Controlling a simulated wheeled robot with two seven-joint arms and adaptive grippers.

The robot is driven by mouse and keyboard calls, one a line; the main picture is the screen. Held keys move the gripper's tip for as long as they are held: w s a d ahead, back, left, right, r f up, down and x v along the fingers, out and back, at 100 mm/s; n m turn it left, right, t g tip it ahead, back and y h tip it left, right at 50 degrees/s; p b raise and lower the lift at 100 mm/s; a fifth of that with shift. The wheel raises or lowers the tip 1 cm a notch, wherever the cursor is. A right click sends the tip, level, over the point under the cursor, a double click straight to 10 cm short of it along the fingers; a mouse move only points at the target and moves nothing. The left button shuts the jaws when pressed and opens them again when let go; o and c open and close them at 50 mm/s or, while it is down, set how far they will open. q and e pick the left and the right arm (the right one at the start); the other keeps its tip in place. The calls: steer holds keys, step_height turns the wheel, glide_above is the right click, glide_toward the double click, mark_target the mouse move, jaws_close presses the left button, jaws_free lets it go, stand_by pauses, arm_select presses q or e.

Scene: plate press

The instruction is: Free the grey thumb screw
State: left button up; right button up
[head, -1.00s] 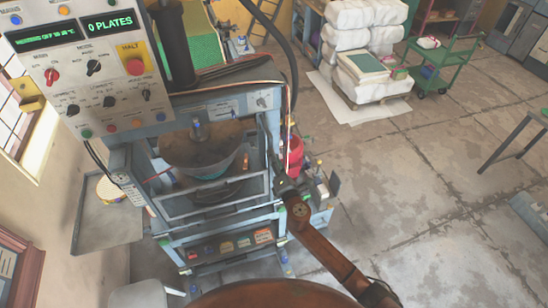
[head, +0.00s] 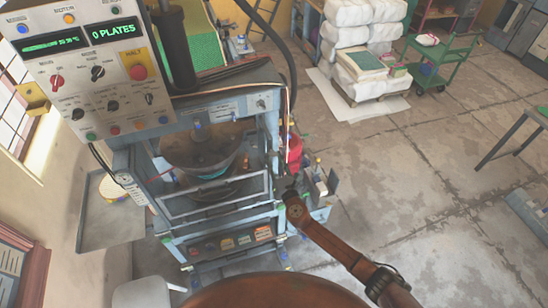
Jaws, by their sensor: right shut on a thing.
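My right gripper (head: 291,188) is at the right side of the press (head: 222,105), by the front right corner of its guard frame (head: 215,202). Its fingers are small and dark here, shut on a small part that they mostly hide. The part's place at the frame corner fits the grey thumb screw, but I cannot make out its shape or how far it sits in. My left gripper is not in view.
The control panel (head: 85,75) stands at the upper left, its display reading 0 PLATES. A round pan (head: 202,150) sits inside the press. A red container (head: 294,150) stands just behind my right gripper.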

steer(key=shift+n+p, duration=0.3)
steer(key=shift+n, duration=0.6)
steer(key=shift+f, duration=0.1)
steer(key=o, duration=1.2)
steer(key=shift+c, duration=0.2)
steer(key=v, duration=1.2)
